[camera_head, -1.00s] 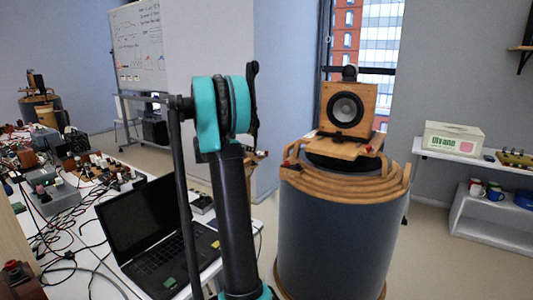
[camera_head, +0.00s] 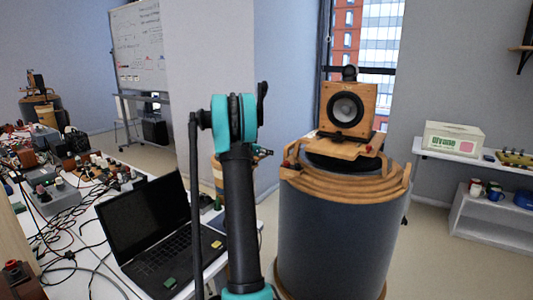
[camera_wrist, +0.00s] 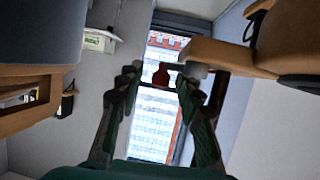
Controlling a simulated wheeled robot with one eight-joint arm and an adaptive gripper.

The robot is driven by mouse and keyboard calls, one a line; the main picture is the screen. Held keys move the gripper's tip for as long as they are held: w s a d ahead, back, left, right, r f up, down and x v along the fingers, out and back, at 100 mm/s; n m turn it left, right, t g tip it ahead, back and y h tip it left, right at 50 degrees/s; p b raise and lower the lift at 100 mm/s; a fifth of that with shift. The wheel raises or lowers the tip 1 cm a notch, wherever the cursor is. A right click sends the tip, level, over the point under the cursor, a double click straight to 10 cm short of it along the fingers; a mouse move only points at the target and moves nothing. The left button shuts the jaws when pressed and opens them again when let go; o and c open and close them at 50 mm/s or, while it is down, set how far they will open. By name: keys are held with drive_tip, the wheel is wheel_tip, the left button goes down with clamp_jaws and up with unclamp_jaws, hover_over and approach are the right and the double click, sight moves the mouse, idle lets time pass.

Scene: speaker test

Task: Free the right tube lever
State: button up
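The wooden speaker (camera_head: 347,107) stands on a wooden plate (camera_head: 340,147) on top of the grey drum (camera_head: 330,235). A red-tipped part (camera_head: 369,148) shows at the plate's right edge, and another red tip (camera_head: 285,163) at the left of the drum's top. My gripper (camera_head: 265,152) shows only in part, left of the drum, beyond my arm. In the wrist view my gripper (camera_wrist: 160,72) is open. A red knob (camera_wrist: 161,75) shows between the fingertips, beside a wooden piece (camera_wrist: 218,55). I cannot tell which lever it belongs to or whether a finger touches it.
At left, a white table holds an open laptop (camera_head: 155,235) and several electrical parts with cables. A shelf with a white box (camera_head: 453,137) stands at right. In the wrist view a large grey body (camera_wrist: 40,30) and a wooden part (camera_wrist: 30,105) fill the left side.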

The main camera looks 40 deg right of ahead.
clamp_jaws()
drive_tip(key=shift+w+d+n+t+y, duration=0.2)
drive_tip(key=shift+n+t+y, duration=0.3)
drive_tip(key=shift+n+t, duration=0.5)
drive_tip(key=shift+w+a+n+t+y, duration=0.1)
drive_tip(key=shift+w+n+t+y, duration=0.2)
drive_tip(key=shift+n+t+y, duration=0.35)
drive_tip(key=shift+w+n+t+y, duration=0.3)
drive_tip(key=shift+n+t+y, duration=0.05)
drive_tip(key=shift+n+t, duration=0.45)
unclamp_jaws()
drive_tip(key=v, duration=1.2)
